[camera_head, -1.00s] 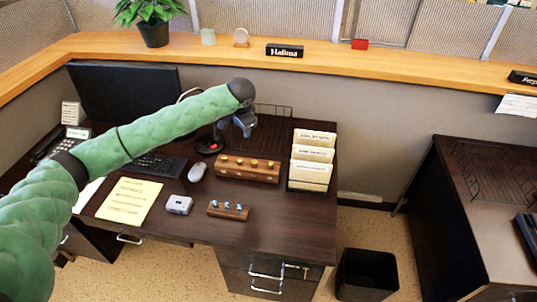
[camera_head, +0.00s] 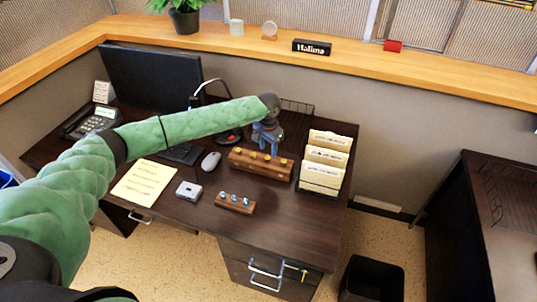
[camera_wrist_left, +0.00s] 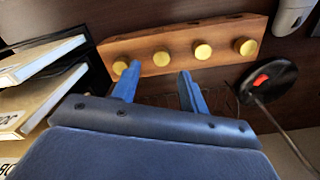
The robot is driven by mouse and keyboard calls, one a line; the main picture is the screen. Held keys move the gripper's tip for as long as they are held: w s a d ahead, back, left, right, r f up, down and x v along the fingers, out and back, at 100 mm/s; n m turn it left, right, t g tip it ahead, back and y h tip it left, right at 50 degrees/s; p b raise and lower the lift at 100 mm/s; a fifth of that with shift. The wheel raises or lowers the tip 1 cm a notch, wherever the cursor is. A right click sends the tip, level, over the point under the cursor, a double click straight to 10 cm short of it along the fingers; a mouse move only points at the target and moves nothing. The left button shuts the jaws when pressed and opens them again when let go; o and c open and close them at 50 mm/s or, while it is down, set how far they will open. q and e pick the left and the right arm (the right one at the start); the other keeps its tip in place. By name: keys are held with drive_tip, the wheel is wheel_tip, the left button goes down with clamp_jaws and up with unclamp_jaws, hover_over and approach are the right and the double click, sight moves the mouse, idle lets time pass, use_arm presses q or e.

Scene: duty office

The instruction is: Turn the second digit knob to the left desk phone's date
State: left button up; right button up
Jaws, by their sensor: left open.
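The wooden block with a row of several brass knobs (camera_head: 247,167) lies on the desk. In the left wrist view its knobs stand in a line along the block (camera_wrist_left: 184,38). My left gripper (camera_head: 267,152) is above the block's back edge, pointing down. In the left wrist view the open blue fingers (camera_wrist_left: 156,80) are empty, with one knob (camera_wrist_left: 161,58) lying between their lines and an end knob (camera_wrist_left: 121,66) close by the left fingertip. I cannot tell contact. The desk phone (camera_head: 92,121) sits at the desk's left; its date is unreadable. My right gripper is not in view.
A file holder (camera_head: 323,162) stands just right of the block. A lamp base (camera_head: 229,136) is behind it. A mouse (camera_head: 211,161), a small grey box (camera_head: 189,190), a smaller block with pegs (camera_head: 235,203) and a yellow sheet (camera_head: 144,184) lie in front and left.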

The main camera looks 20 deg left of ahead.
sight(267, 158)
use_arm(q)
drive_tip(key=f, duration=0.1)
drive_tip(key=f+p, duration=0.1)
drive_tip(key=f, duration=0.1)
drive_tip(key=shift+s+a, duration=0.1)
drive_tip(key=shift+a, duration=0.1)
drive_tip(key=shift+f, duration=0.9)
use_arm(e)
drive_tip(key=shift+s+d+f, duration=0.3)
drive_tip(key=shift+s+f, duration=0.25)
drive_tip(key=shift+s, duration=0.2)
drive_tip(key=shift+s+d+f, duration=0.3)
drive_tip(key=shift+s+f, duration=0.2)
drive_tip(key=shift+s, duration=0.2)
use_arm(q)
drive_tip(key=shift+c, duration=0.2)
clamp_jaws()
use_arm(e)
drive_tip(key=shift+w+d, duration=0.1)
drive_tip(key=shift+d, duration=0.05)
